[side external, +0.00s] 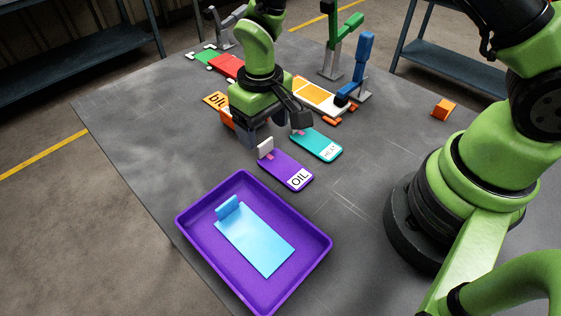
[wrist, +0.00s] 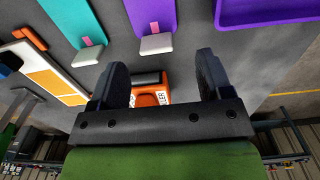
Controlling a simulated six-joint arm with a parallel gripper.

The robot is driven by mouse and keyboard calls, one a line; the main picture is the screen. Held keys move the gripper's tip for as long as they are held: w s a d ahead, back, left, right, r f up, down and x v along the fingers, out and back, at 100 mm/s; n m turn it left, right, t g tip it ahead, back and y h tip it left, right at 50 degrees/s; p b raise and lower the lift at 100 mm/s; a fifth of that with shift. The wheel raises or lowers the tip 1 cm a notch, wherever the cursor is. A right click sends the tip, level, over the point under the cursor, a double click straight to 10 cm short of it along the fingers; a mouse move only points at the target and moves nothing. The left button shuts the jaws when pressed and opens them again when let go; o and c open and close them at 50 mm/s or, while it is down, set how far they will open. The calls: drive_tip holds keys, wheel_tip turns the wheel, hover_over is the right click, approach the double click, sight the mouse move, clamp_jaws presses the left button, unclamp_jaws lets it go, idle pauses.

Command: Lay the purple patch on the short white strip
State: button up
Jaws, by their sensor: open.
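The purple patch (side external: 283,169), marked OIL, lies flat on the grey table with a pale tab at its far end. It also shows in the wrist view (wrist: 150,16). A white strip (side external: 335,106) with orange on it lies beyond the teal patch, partly behind my arm. It also shows at the left of the wrist view (wrist: 15,58); I cannot tell if it is the short one. My gripper (side external: 262,138) is open, fingers down, just beyond the purple patch. In the wrist view its fingers (wrist: 161,75) straddle a small orange labelled object with a dark top.
A teal patch (side external: 317,146) lies beside the purple one. A purple tray (side external: 190,218) holding a light blue sheet (side external: 260,242) stands nearer. Blue (side external: 365,58) and green (side external: 334,48) upright clamps stand behind.

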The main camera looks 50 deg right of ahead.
sight(265, 141)
drive_tip(key=f, duration=0.5)
drive_tip(key=shift+w+d+f, duration=0.15)
drive_tip(key=shift+w+d, duration=0.1)
drive_tip(key=c, duration=1.1)
wheel_tip(265, 141, up, 10)
drive_tip(key=shift+r, duration=0.1)
